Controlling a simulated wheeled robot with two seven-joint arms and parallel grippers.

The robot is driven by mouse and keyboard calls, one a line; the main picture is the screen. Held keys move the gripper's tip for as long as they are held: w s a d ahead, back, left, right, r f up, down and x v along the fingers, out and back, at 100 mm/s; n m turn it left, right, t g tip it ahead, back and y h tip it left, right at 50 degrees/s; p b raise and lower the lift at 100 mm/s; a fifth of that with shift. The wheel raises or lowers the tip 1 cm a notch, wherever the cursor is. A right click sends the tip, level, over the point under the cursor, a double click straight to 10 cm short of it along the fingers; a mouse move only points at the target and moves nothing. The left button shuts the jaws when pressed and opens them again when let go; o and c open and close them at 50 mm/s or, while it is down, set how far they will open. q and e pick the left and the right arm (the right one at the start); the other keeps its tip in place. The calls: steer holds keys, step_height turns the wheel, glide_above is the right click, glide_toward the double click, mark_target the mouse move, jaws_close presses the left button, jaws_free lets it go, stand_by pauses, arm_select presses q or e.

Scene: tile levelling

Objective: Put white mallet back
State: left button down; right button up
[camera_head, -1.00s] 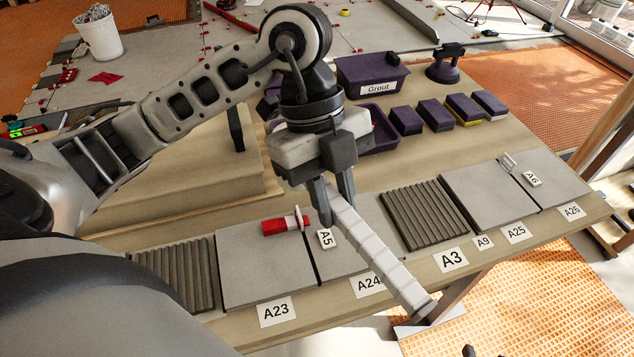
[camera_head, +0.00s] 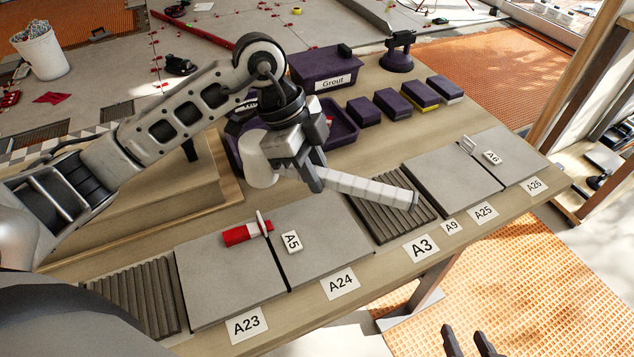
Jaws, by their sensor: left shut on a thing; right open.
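The white mallet (camera_head: 366,187) is in my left gripper (camera_head: 316,178), which is shut on its handle near the head. The pale round head shows at the left of the gripper, partly hidden by it. The ribbed handle points right and slightly down, its dark end over the dark ribbed mat (camera_head: 376,222) behind the A3 label (camera_head: 421,248). The mallet appears held above the table; the exact gap cannot be told. My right gripper (camera_head: 468,342) shows at the bottom edge with its two dark fingers apart, open and empty, over the orange floor.
Grey tiles stand at A23, A24 and A25, with another ribbed mat (camera_head: 135,298) at the left. A red-handled tool (camera_head: 243,233) lies on the A23 tile. The purple Grout box (camera_head: 323,68), a purple tray, several purple sponges and a suction cup stand behind.

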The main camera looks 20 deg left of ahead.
arm_select(q)
steer(key=f, duration=0.1)
steer(key=w+f, duration=0.1)
steer(key=w, duration=0.1)
steer(key=shift+w+a+f, duration=0.1)
steer(key=shift+a+f, duration=0.15)
steer(key=shift+f, duration=0.15)
steer(key=shift+w+f, duration=0.1)
steer(key=shift+f, duration=1.45)
steer(key=shift+f, duration=0.1)
steer(key=c, duration=1.3)
jaws_free()
steer(key=shift+o, duration=0.2)
steer(key=v, duration=1.2)
